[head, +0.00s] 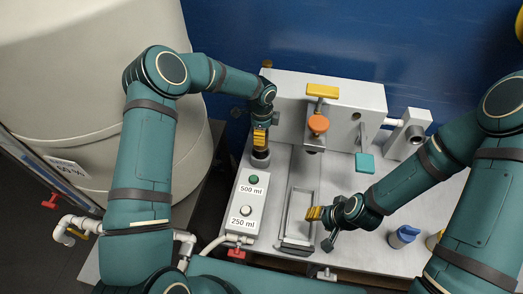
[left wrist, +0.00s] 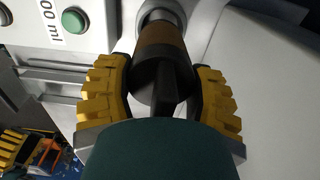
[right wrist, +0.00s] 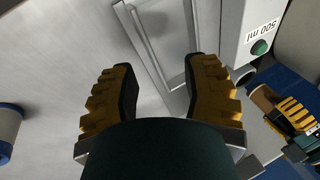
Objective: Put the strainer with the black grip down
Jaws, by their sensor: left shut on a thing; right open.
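The strainer with the black grip shows in the left wrist view as a brown cylinder with a black grip (left wrist: 165,82) between the fingers. My left gripper (left wrist: 167,92) is shut on it. In the head view my left gripper (head: 260,138) points down at the left end of the grey machine, behind the button box. A dark grey round part (head: 261,158) shows just below the fingers; I cannot tell whether the strainer touches it. My right gripper (head: 314,213) is open and empty over the bench, near a metal frame (head: 291,215); it also shows in the right wrist view (right wrist: 162,90).
The button box (head: 243,208) has green and white buttons marked 500 ml and 250 ml. The grey machine (head: 345,95) carries an orange knob (head: 318,124) and a teal block (head: 364,163). A blue-capped bottle (head: 403,236) stands at right. A large beige tank (head: 70,60) fills the left.

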